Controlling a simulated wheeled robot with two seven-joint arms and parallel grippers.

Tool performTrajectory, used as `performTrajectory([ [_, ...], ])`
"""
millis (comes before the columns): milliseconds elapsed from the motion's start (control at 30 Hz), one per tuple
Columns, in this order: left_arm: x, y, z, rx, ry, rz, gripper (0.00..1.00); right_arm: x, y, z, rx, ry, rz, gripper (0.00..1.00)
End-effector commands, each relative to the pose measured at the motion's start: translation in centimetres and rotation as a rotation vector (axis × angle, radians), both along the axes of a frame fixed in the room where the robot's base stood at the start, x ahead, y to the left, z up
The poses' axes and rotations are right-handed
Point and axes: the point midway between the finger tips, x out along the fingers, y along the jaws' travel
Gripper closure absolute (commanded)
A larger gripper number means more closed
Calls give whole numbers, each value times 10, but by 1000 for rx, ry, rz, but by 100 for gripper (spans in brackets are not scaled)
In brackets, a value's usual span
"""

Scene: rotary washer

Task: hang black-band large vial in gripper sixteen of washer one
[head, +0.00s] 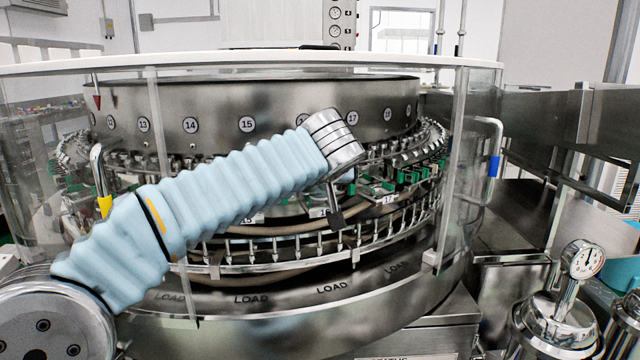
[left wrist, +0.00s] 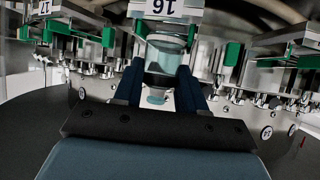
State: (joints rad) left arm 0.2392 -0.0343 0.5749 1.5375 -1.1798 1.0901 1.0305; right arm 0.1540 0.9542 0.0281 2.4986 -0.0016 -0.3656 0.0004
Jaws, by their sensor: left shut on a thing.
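My left gripper (head: 336,212) reaches over the washer's rim at station sixteen; its arm hides much of that station in the head view. In the left wrist view its two dark fingers (left wrist: 160,88) are shut on a clear glass vial (left wrist: 168,62). A dark band shows across the vial between the fingers. The vial is right by the plate marked 16 (left wrist: 170,6), between green-padded parts. I cannot tell whether the washer's gripper sixteen touches or holds it. My right gripper is not in view.
The washer drum (head: 215,115) carries numbered stations, with plate 17 (head: 388,199) just right of my gripper. A clear guard with an upright post (head: 452,165) and a handle (head: 494,150) stands at the right.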

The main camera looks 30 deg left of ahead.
Motion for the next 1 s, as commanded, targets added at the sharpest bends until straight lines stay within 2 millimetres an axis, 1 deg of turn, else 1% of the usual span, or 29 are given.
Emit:
performTrajectory([
  [33, -1, 0, -5, 1, 0, 2, 93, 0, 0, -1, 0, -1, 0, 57],
  [100, -1, 0, -8, 0, -1, 0, 93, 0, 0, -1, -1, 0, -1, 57],
  [300, 0, 0, -8, -1, -2, 0, 93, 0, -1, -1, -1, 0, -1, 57],
  [467, 0, -1, -13, -1, -2, 0, 93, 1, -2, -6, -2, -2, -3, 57],
  [500, -1, -1, -12, -1, -2, 0, 58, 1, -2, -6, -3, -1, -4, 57],
  [667, -1, 0, -11, -1, -2, 0, 34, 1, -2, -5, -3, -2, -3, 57],
  [900, -1, 0, -11, -1, -2, 0, 34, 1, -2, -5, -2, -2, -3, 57],
  [1000, -1, 0, -7, 0, -1, 0, 34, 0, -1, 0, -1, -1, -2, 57],
])
